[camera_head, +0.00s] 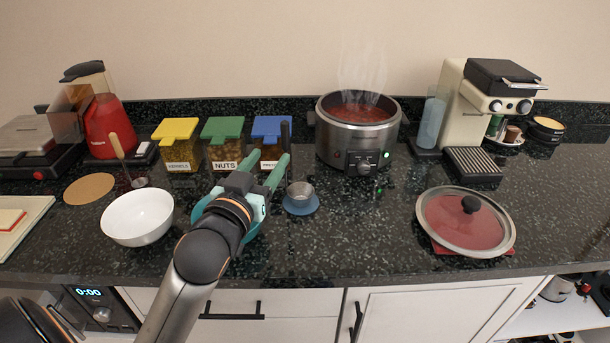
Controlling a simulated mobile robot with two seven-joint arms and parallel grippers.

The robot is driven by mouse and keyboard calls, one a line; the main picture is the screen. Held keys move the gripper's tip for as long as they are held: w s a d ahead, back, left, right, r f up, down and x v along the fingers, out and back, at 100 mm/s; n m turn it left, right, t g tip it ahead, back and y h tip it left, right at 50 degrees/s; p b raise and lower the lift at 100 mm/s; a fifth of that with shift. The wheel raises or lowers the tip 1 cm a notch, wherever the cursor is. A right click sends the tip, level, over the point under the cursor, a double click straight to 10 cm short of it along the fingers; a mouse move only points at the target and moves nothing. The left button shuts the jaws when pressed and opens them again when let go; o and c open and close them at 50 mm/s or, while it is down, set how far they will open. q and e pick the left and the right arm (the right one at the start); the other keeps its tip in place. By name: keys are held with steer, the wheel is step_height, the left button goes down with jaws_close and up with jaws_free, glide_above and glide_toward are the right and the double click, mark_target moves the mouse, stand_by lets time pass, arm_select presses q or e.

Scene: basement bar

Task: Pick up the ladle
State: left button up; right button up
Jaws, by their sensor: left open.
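The ladle (300,192) has a steel bowl that rests on a small blue saucer (299,208) on the dark counter. Its dark handle seems to stand up to the back left, partly hidden by my left gripper. My left gripper (265,162), with green fingers, is open and empty. It reaches over the counter just left of the ladle's bowl, and its right finger overlaps the handle in the picture. I cannot tell whether they touch. My right gripper is not in view.
A teal bowl (252,232) lies under my left gripper. A white bowl (138,217) and a wooden-handled utensil (118,147) stand left. Lidded jars (222,150) stand behind. A steaming cooker (358,135) is at the back, its glass lid (466,221) at right. The counter between is clear.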

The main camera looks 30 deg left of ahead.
mark_target(283, 139)
arm_select(q)
steer(key=x, duration=0.7)
steer(key=shift+r+p, duration=0.1)
steer(key=shift+p, duration=0.25)
steer(key=x, duration=0.5)
steer(key=shift+w+d, duration=0.2)
jaws_close()
